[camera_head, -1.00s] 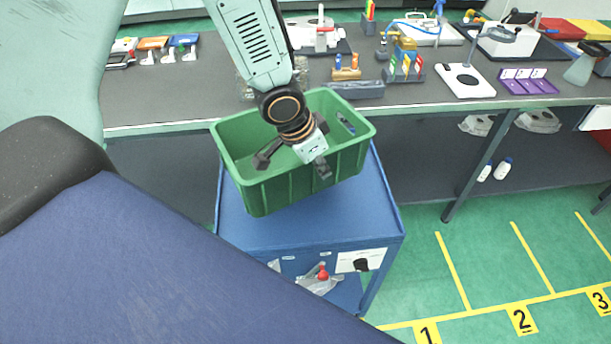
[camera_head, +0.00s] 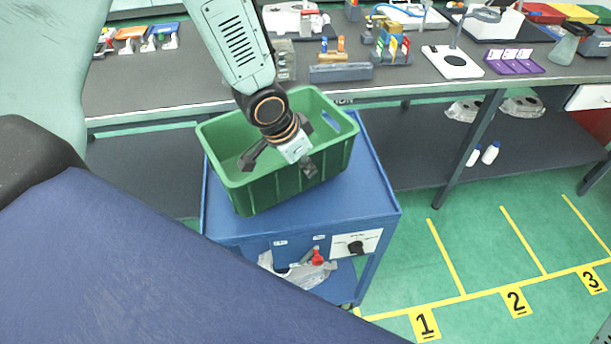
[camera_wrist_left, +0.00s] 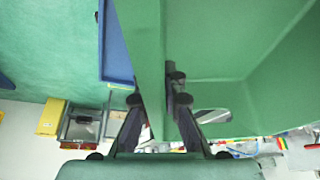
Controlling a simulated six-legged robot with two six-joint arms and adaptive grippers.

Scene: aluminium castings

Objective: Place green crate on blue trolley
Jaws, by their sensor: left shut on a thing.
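The green crate (camera_head: 262,188) is at the blue trolley's top in the head view, open side up, over its left and back part. I cannot tell whether its base touches the top. The blue trolley (camera_head: 345,205) shows its bare top at the right and front. My left gripper (camera_head: 282,163) is shut on the crate's near wall, one finger inside and one outside. In the left wrist view the crate wall (camera_wrist_left: 145,50) runs between the two fingers (camera_wrist_left: 155,102). My right gripper is not in view.
A grey workbench (camera_head: 420,85) with tools and a purple tray (camera_head: 514,62) runs behind the trolley. Green floor with yellow numbered lines (camera_head: 515,302) lies free at the right.

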